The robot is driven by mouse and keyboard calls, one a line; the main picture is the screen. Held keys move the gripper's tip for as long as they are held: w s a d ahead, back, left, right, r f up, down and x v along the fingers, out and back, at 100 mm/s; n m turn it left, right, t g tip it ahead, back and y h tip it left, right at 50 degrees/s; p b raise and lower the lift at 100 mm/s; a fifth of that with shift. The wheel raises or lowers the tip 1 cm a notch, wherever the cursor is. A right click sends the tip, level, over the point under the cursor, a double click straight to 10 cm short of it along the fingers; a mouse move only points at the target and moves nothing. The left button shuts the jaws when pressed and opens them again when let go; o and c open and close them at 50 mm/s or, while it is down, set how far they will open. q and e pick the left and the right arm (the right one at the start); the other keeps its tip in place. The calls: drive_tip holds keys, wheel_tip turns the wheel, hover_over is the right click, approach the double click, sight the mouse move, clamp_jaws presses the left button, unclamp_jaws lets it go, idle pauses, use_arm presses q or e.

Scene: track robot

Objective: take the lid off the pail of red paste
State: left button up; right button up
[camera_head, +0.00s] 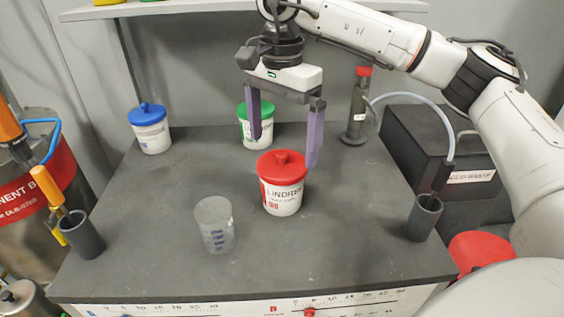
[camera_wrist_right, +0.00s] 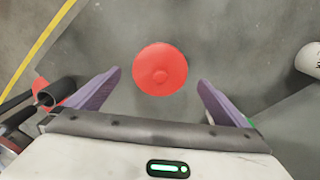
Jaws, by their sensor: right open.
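The white pail (camera_head: 283,202) with the red lid (camera_head: 281,165) stands upright near the middle of the grey table; the lid sits on it, with a small knob on top. In the right wrist view the red lid (camera_wrist_right: 161,70) shows from above, ahead of and between the fingers. My right gripper (camera_head: 284,150) is open and empty, pointing down above and behind the pail, apart from the lid. It also shows in the right wrist view (camera_wrist_right: 160,80). My left gripper is not in view.
A blue-lidded pail (camera_head: 150,133) and a green-lidded pail (camera_head: 258,133) stand at the back. A clear beaker (camera_head: 215,228) is left of the red pail. Dark cups (camera_head: 83,236) (camera_head: 424,217) stand near both sides. A red-capped bottle (camera_head: 357,115) is back right, by a black box (camera_head: 430,150).

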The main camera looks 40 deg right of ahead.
sight(283, 153)
wheel_tip(283, 153, down, 3)
drive_tip(key=shift+d+f, duration=0.1)
drive_tip(key=shift+c, duration=0.4)
drive_tip(key=c, duration=1)
drive_tip(key=shift+c, duration=0.2)
